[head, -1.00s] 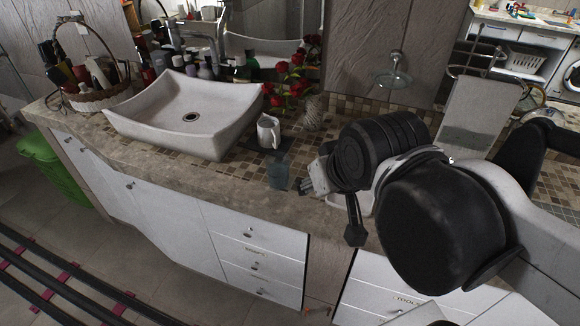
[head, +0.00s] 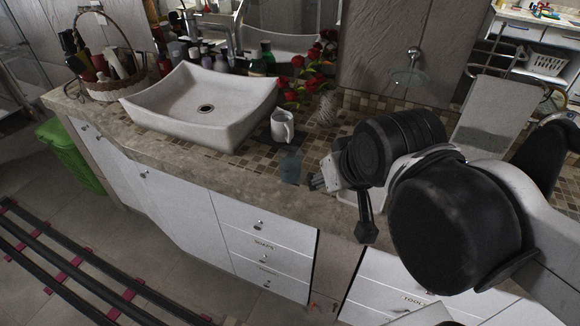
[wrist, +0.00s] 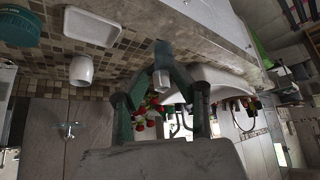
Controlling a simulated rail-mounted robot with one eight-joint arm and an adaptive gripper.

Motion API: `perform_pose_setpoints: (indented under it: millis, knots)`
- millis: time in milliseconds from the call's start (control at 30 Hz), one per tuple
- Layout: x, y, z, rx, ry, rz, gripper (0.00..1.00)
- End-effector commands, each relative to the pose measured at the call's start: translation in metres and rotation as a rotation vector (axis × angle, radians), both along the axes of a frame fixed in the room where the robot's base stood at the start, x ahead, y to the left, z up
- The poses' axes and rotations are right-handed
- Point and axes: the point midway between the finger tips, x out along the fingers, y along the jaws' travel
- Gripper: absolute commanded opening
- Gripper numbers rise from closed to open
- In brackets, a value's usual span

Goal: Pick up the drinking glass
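In the wrist view the two fingers of my gripper (wrist: 161,100) are spread apart. Nothing appears gripped.
A white basin (head: 190,132) is to the left, and a basket of bottles (head: 112,90) beyond. A white tray (wrist: 91,27) and a white cup (wrist: 80,70) show in the wrist view.

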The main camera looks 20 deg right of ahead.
Motion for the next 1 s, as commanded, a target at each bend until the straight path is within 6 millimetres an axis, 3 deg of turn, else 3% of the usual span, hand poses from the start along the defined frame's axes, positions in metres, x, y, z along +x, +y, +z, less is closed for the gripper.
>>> perform_pose_setpoints:
  millis: [333, 700, 1000]
  knots:
    - [0.0000, 0.0000, 0.0000, 0.000, 0.000, 0.000, 0.27]
    - [0.0000, 0.0000, 0.0000, 0.000, 0.000, 0.000, 0.74]
    - [0.0015, -0.0010, 0.0010, -0.003, 0.005, 0.000, 0.74]
